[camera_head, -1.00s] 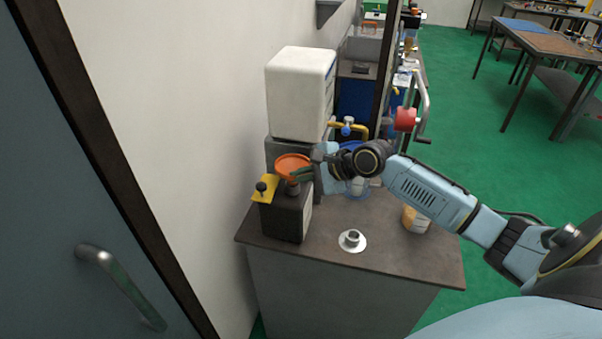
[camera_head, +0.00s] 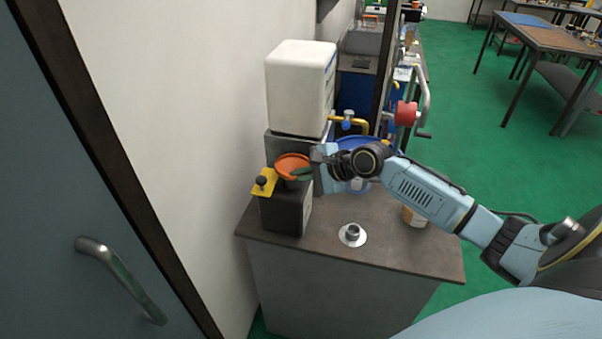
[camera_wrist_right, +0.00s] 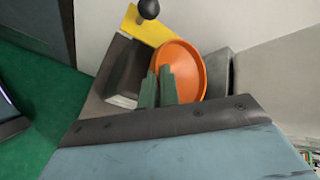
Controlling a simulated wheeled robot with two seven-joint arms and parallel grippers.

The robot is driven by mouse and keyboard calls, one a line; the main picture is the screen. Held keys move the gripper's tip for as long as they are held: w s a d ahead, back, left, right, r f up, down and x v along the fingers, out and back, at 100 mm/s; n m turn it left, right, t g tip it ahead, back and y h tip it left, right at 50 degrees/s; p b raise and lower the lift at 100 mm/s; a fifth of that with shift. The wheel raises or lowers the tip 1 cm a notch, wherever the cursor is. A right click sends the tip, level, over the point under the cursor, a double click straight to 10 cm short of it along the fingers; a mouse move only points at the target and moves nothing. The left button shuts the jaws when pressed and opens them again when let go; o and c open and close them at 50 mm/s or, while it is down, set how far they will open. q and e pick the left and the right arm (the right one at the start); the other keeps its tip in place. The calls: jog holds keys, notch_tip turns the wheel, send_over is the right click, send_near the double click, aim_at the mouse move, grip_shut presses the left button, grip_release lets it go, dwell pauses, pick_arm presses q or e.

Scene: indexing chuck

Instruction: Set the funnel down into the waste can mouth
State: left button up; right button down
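The orange funnel (camera_head: 291,164) is upright with its wide bowl facing up, over the top of the dark waste can (camera_head: 285,212). A yellow plate with a black knob (camera_head: 264,182) sits at the can's left top edge. My right gripper (camera_head: 302,174) reaches in from the right, its green fingers close together at the funnel's near right rim. In the right wrist view the fingers (camera_wrist_right: 158,87) overlap the rim of the funnel (camera_wrist_right: 182,72). The funnel's spout and the can's mouth are hidden, so I cannot tell how deep the spout sits. My left gripper is out of view.
A white box-shaped container (camera_head: 298,88) stands behind the can, against the wall. A white disc with a metal knob (camera_head: 352,235) lies on the dark counter (camera_head: 400,258). A yellow pipe with a blue valve (camera_head: 349,119) and a blue basin (camera_head: 372,144) lie behind my arm.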

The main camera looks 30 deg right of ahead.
jog(key=shift+f, duration=0.35)
jog(key=c, duration=1.6)
grip_release()
jog(key=shift+o, duration=0.2)
jog(key=v, duration=1.3)
jog(key=shift+s+d+r, duration=0.1)
jog(key=shift+s, duration=0.05)
